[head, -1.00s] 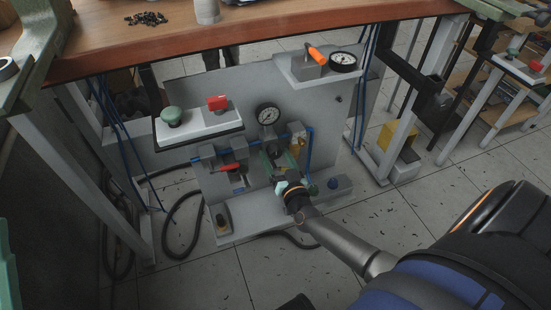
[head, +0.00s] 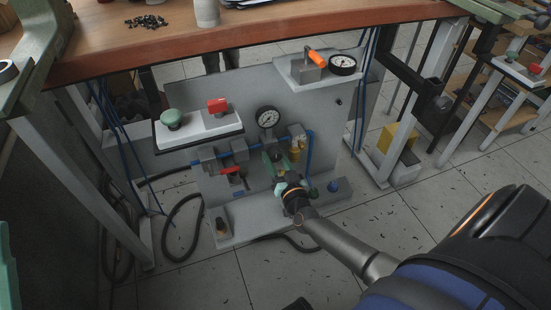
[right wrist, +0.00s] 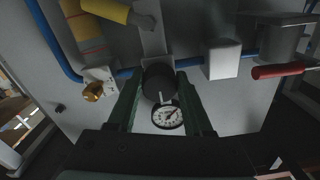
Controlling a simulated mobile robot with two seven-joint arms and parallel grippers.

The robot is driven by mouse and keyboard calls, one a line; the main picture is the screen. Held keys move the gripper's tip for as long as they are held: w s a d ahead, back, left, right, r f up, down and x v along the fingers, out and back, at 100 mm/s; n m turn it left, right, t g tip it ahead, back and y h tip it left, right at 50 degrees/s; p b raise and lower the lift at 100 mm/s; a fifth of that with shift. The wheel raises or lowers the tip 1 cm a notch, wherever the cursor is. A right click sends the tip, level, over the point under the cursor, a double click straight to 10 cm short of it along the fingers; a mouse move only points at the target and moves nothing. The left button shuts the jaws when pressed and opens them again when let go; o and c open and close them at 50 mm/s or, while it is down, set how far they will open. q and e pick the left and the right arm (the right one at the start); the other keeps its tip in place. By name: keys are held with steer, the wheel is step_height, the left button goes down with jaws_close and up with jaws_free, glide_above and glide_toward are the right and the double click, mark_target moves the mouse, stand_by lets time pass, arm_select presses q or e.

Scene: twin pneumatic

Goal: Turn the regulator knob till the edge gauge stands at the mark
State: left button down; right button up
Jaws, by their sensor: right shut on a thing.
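My right gripper (head: 277,161) reaches the lower panel from the front right. In the right wrist view its green fingers (right wrist: 158,100) are shut on a black round knob (right wrist: 158,80), one on either side. The knob is mostly hidden in the head view. A round gauge with a white face (right wrist: 167,116) sits beside the knob and shows above the gripper in the head view (head: 268,117). Another gauge (head: 343,65) lies near the edge of the upper right shelf. Its needle is too small to read.
A red lever (head: 235,170) and blue piping are left of the gripper, with a brass fitting (right wrist: 93,91) close on the other side. A shelf with green and red buttons (head: 198,128) juts out at the upper left. The wooden tabletop (head: 270,33) overhangs the panel.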

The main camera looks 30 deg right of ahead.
jaws_close()
steer(key=m, duration=0.5)
steer(key=shift+a+m, duration=0.15)
steer(key=shift+m, duration=0.25)
steer(key=m+b, duration=0.1)
steer(key=m, duration=0.5)
steer(key=shift+a+b, duration=0.1)
steer(key=shift+b, duration=0.2)
steer(key=m+b, duration=0.1)
steer(key=m, duration=0.5)
steer(key=shift+r+m+b, duration=0.15)
steer(key=shift+m+b, duration=0.15)
steer(key=shift+b, duration=0.05)
steer(key=m+b, duration=0.1)
steer(key=m, duration=0.2)
steer(key=shift+r, duration=0.1)
steer(key=shift+r+m+b, duration=0.1)
steer(key=shift+m+b, duration=0.3)
steer(key=shift+m, duration=0.8)
